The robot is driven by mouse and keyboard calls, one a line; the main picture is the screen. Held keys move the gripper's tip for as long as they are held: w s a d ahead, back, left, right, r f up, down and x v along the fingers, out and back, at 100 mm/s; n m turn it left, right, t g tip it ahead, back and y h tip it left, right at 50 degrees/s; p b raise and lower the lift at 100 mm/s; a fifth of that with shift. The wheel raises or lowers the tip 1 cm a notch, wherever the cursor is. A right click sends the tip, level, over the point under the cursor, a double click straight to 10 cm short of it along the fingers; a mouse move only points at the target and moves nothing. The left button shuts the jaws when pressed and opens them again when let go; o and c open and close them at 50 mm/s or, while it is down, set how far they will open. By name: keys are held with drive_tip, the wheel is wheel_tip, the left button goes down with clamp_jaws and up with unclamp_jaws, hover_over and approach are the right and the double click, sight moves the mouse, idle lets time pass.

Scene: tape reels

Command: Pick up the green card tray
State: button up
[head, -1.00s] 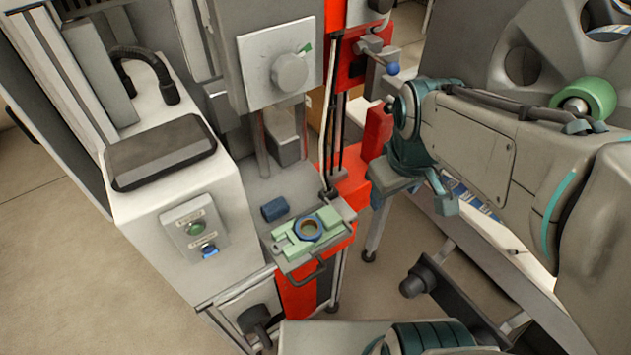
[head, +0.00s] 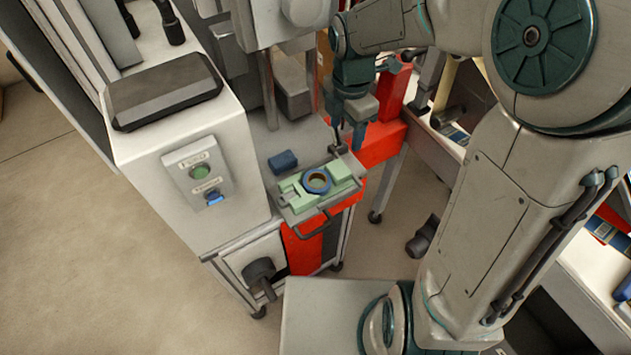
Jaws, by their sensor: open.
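The green card tray (head: 340,172) lies on a grey plate with a handle (head: 318,224), at the front edge of the machine in the middle of the head view. A blue ring (head: 307,189) sits on the tray. My gripper (head: 348,147) is open and points down, just behind and to the right of the tray. It looks empty and apart from the tray. Its exact height above the grey surface cannot be told.
A small blue block (head: 283,161) lies on the grey surface behind the tray. A white cabinet with a button box (head: 200,172) stands to the left. A red frame (head: 381,143) is close to my gripper on the right. Grey machine parts rise behind.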

sight(342, 167)
drive_tip(key=f+b, duration=0.1)
drive_tip(key=f, duration=1.1)
drive_tip(key=shift+s, duration=0.2)
drive_tip(key=c, duration=0.9)
drive_tip(key=shift+o, duration=0.2)
